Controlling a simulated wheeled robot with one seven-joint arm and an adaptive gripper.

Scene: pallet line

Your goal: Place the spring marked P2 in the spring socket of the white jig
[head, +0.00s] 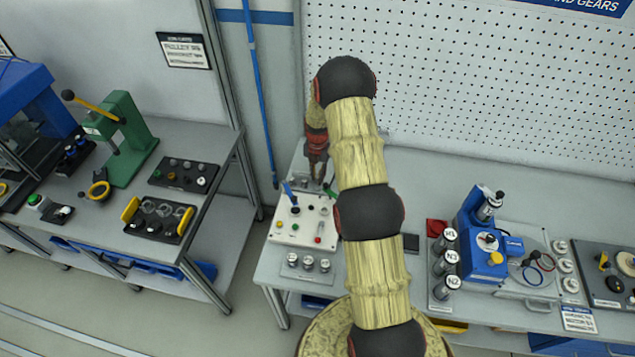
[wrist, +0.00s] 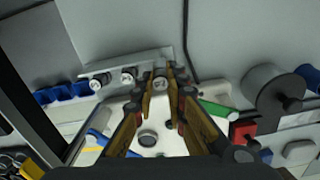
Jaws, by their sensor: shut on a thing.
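My gripper (wrist: 166,76) is shut on a small light-topped cylinder, which looks like a spring (wrist: 160,83); its mark is too small to read. Two similar marked cylinders (wrist: 128,75) (wrist: 98,84) stand beside it on a pale holder. The white jig (head: 283,228) lies on the middle table and carries several small round parts; part of it also shows below the fingers in the wrist view (wrist: 148,155). In the head view my gripper (head: 317,174) points down at the jig's far side. I cannot tell which opening is the spring socket.
Several metal cylinders (head: 309,263) stand at the jig's near edge. A blue-handled tool (head: 289,194) is at the jig's far left. A blue machine (head: 485,240) and marked cylinders (head: 446,262) stand to the right. My arm hides part of the table right of the jig.

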